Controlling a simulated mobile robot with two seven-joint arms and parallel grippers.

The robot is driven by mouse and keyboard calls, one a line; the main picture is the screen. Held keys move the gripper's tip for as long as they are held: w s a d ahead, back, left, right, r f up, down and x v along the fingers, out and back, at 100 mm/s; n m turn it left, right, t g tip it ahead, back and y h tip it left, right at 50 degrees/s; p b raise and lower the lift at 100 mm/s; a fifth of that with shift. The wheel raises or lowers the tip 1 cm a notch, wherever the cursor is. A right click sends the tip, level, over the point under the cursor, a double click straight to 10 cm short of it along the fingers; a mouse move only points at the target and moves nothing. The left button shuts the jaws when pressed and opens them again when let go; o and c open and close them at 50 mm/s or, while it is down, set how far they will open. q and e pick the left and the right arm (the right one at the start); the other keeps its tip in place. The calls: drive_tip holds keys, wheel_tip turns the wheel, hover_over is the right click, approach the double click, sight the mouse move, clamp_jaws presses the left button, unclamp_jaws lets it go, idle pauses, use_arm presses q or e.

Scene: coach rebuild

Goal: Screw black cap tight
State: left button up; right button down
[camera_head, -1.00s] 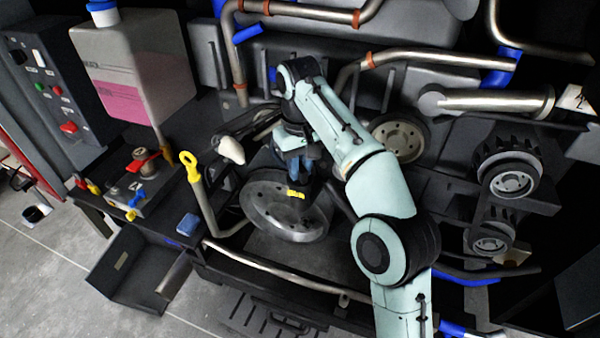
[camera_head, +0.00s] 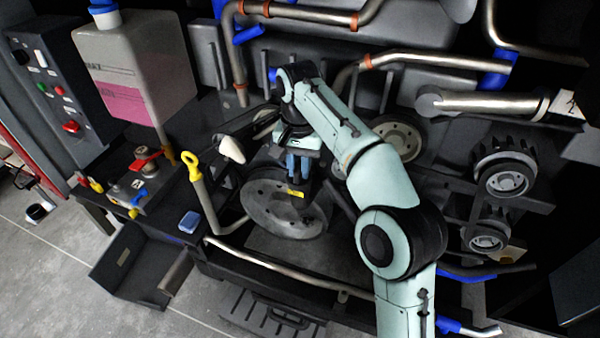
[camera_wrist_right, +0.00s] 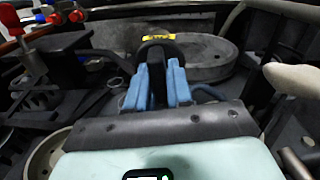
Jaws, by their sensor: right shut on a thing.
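My right gripper (camera_head: 298,172) points down in the head view, in front of the large round grey wheel. Its blue fingers also show in the right wrist view (camera_wrist_right: 158,88). They are shut on the black cap (camera_wrist_right: 156,47), a dark rounded piece at the fingertips. A small yellow label (camera_head: 296,193) shows at the cap, and it also shows in the right wrist view (camera_wrist_right: 172,38). The fingers hide much of the cap. I cannot tell whether it sits on a neck or thread. My left gripper is not in view.
The grey wheel (camera_head: 268,212) is close behind the fingertips. A metal pipe (camera_head: 275,266) runs below. A dark open bin (camera_head: 125,270) is at lower left.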

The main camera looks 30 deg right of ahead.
drive_tip(key=shift+w+a, duration=0.1)
drive_tip(key=m+p, duration=0.1)
drive_tip(key=m, duration=0.3)
drive_tip(key=shift+r, duration=0.15)
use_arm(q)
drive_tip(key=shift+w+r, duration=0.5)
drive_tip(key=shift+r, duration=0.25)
use_arm(e)
drive_tip(key=shift+w+m, duration=0.1)
drive_tip(key=shift+m, duration=0.9)
drive_tip(key=shift+a, duration=0.1)
drive_tip(key=shift+r+m, duration=0.15)
drive_tip(key=shift+m, duration=1.15)
drive_tip(key=c, duration=1.1)
unclamp_jaws()
drive_tip(key=shift+w, duration=0.1)
drive_tip(key=shift+o, duration=0.9)
drive_tip(key=shift+a, duration=0.1)
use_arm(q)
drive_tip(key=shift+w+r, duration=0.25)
use_arm(e)
drive_tip(key=o, duration=0.4)
drive_tip(key=shift+d, duration=0.2)
